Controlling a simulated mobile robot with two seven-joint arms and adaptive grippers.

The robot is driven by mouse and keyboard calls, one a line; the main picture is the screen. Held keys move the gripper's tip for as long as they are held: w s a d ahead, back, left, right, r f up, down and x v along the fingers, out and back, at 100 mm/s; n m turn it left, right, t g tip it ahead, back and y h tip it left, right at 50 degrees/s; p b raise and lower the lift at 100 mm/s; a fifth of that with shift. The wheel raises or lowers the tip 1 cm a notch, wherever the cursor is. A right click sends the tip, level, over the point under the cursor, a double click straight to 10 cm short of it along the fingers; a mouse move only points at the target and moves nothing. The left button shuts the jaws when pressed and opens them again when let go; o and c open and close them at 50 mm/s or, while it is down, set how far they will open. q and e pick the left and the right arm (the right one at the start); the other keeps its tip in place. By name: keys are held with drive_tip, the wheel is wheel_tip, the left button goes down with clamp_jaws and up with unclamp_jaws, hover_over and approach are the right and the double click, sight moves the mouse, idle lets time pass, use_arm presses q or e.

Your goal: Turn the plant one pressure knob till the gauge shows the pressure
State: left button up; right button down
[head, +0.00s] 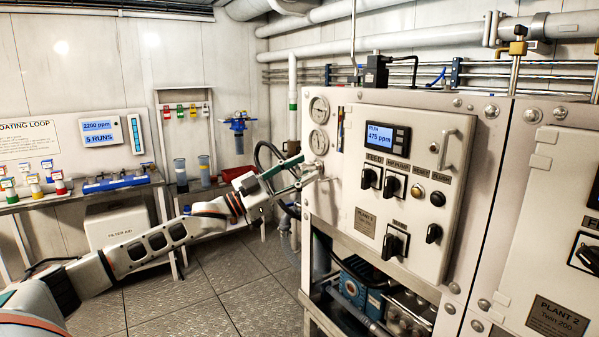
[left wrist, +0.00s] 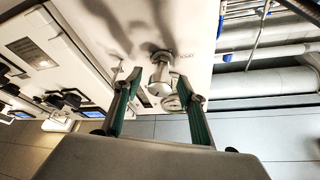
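The plant one panel (head: 400,190) stands in the middle of the head view. Two round gauges, an upper one (head: 319,109) and a lower one (head: 319,142), sit on its left side; their needles are too small to read. My left gripper (head: 308,172) is just below the lower gauge and hides most of the knob there. In the left wrist view, the silvery pressure knob (left wrist: 159,78) lies between the fingertips of my left gripper (left wrist: 160,84). The fingers are apart, with a gap showing on each side of the knob. My right gripper is not in view.
A display (head: 387,138) reading 475 ppm and several black switches are on the panel face. Dark hoses (head: 270,160) hang left of the panel, close to my left arm. A blue pump (head: 360,283) sits below. The floor (head: 220,290) at left is clear.

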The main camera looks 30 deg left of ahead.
use_arm(q)
drive_tip(key=shift+s, duration=0.1)
drive_tip(key=v, duration=1.1)
drive_tip(key=shift+s+a+f, duration=0.2)
drive_tip(key=shift+s+a, duration=0.05)
idle(0.6)
drive_tip(key=s+d+f+n+g+y, duration=0.1)
drive_tip(key=s+d+f+n+y, duration=0.15)
drive_tip(key=f, duration=0.85)
drive_tip(key=s+d+f+n+y, duration=0.1)
drive_tip(key=s+d+f, duration=0.15)
drive_tip(key=f, duration=0.75)
drive_tip(key=s+d+f+n+g+y, duration=0.15)
drive_tip(key=d+f, duration=0.25)
drive_tip(key=f, duration=0.7)
drive_tip(key=s+d+f+n+g+y, duration=0.2)
drive_tip(key=s+d+f+g+y, duration=0.2)
drive_tip(key=s+d+f, duration=1.4)
wheel_tip(320, 180, down, 3)
drive_tip(key=shift+s+d+r+g, duration=0.2)
drive_tip(key=shift+s+d+g, duration=0.05)
drive_tip(key=shift+d+g, duration=0.6)
